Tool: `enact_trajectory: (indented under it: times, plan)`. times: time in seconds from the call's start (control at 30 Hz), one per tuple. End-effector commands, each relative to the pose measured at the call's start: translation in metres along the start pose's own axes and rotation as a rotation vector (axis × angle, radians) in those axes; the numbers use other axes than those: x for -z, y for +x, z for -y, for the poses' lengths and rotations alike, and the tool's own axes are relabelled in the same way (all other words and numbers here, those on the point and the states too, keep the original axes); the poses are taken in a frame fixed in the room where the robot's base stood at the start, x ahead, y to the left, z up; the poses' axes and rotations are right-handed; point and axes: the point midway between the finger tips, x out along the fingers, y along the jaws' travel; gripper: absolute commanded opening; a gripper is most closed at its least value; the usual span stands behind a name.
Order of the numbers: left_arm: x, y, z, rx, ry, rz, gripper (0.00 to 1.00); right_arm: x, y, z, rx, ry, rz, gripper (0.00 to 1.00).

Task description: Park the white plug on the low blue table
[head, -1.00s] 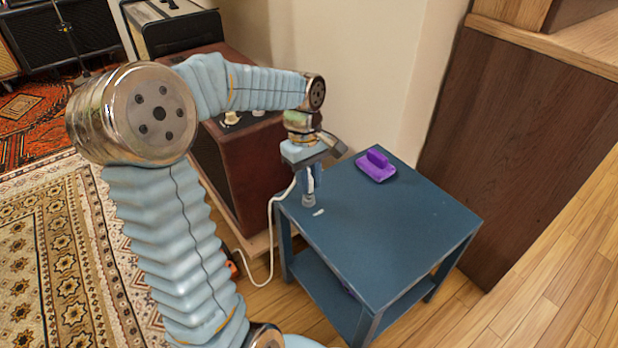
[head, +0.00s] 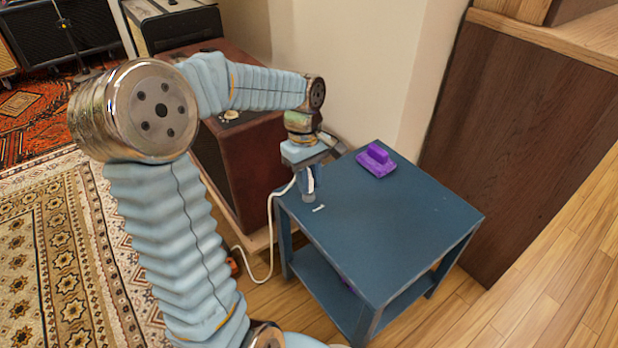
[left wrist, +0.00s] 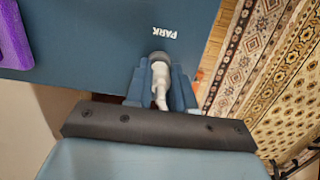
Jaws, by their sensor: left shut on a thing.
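The plug's round grey end is beside the white PARK mark (left wrist: 165,33) at the table's edge. The mark also shows in the head view (head: 318,208). I cannot tell whether the plug touches the tabletop. A white cable (head: 270,235) hangs from the gripper down to the floor. My right gripper is not in view.
A purple block-like object (head: 376,161) lies at the back of the tabletop; the rest of the top is clear. A brown cabinet (head: 245,160) stands close on the left, a dark wooden panel (head: 520,150) on the right. The table has a lower shelf (head: 325,290).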

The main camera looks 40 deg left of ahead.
Motion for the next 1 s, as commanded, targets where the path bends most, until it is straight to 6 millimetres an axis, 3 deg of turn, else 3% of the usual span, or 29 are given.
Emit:
enact_trajectory:
  times: [0.47, 0.5, 0.67, 1.0]
  plan:
    - [0.0004, 0.0035, 0.0, 0.0, 0.0, 0.0, 0.0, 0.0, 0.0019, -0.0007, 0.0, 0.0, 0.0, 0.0]
    - [0.0004, 0.0035, 0.0, 0.0, 0.0, 0.0, 0.27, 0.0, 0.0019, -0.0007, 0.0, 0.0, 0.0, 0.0]
    - [0.0004, 0.0034, 0.0, 0.0, 0.0, 0.0, 0.52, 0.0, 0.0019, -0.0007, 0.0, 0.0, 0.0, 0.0]
    - [0.0004, 0.0, -0.0001, -0.001, 0.0, -0.001, 0.53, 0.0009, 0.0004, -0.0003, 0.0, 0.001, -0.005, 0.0]
